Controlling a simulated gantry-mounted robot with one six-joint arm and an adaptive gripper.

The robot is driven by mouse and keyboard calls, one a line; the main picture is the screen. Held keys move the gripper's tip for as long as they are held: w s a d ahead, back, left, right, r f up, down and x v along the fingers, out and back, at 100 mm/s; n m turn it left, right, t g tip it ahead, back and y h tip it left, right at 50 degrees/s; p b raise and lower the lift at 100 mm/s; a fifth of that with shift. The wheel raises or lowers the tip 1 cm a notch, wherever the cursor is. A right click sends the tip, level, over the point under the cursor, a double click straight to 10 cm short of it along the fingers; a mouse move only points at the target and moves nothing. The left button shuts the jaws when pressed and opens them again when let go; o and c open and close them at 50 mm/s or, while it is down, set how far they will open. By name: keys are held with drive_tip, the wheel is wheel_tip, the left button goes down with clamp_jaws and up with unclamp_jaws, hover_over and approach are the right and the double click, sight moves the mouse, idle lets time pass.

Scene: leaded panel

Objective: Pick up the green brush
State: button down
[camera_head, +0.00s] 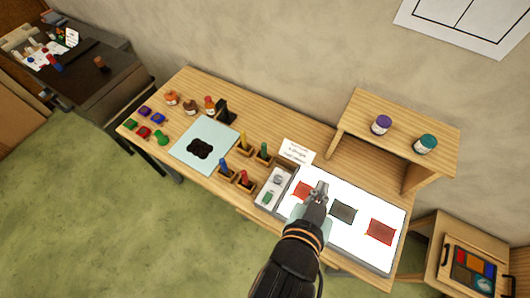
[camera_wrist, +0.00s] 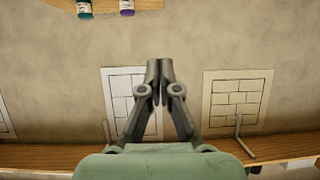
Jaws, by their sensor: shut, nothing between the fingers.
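The green brush (camera_head: 263,150) stands upright in a small wooden holder on the table, at the right of a group of brushes. My gripper (camera_head: 320,188) is in front of the white light panel, to the right of and apart from the green brush. In the wrist view my gripper (camera_wrist: 159,68) has its fingertips together with nothing between them. The green brush does not show in the wrist view.
Yellow (camera_head: 243,140), blue (camera_head: 223,168) and red (camera_head: 244,177) brushes stand close by in holders. A grey tray (camera_head: 262,206) and the light panel (camera_head: 357,253) lie to the right. A raised wooden shelf (camera_head: 362,108) holds two jars. A white card (camera_head: 296,152) stands behind.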

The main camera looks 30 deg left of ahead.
idle(0.3)
drive_tip(key=c, duration=0.9)
unclamp_jaws()
drive_tip(key=shift+o, duration=0.2)
